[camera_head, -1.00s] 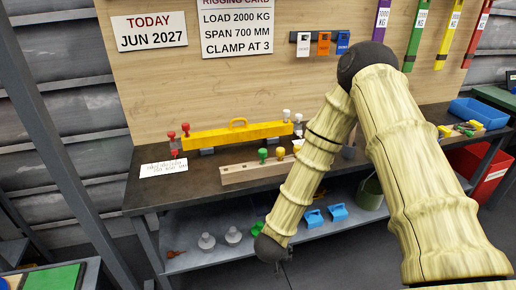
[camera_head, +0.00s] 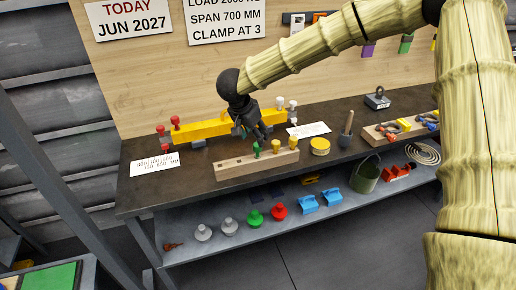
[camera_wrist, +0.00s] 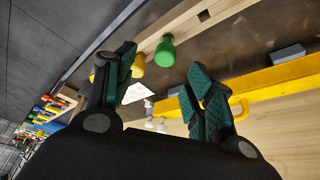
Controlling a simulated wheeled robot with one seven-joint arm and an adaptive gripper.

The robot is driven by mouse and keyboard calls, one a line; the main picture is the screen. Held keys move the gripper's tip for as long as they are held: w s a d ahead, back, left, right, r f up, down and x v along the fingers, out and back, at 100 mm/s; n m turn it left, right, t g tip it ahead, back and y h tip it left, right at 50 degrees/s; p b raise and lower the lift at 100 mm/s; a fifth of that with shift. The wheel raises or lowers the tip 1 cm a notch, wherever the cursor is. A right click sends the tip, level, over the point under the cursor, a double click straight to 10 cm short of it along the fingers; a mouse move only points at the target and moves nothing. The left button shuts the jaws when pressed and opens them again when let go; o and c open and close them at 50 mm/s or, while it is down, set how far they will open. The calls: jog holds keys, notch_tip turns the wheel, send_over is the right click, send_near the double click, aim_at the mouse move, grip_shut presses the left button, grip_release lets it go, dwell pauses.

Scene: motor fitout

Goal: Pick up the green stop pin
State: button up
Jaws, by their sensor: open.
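The green stop pin (camera_head: 256,149) stands upright in the wooden block (camera_head: 232,169) on the workbench. A yellow pin (camera_head: 276,146) stands just right of it in the same block. In the wrist view, the green pin (camera_wrist: 165,52) shows past the fingertips, in the gap between them, and the yellow pin (camera_wrist: 138,67) is beside the left finger. My gripper (camera_head: 259,135) is open and empty, just above and behind the green pin in the head view. It looks apart from the pin, but the exact distance is hard to tell. My gripper (camera_wrist: 163,72) also fills the lower wrist view.
A yellow beam (camera_head: 205,131) lies behind the block, with red pins (camera_head: 175,122) at its left and white pins (camera_head: 292,104) at its right. A yellow tin (camera_head: 320,146) stands right of the block. The bench top (camera_head: 195,182) is clear in front-left.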

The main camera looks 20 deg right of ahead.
aim_at(258, 148)
jog(key=shift+w+a+p+x, duration=0.15)
jog(key=shift+p+x, duration=0.5)
jog(key=shift+x, duration=1.7)
jog(key=shift+w+a+p+x, duration=0.1)
jog(key=shift+p+x, duration=0.55)
jog(key=shift+x, duration=1.75)
jog(key=c, duration=1.1)
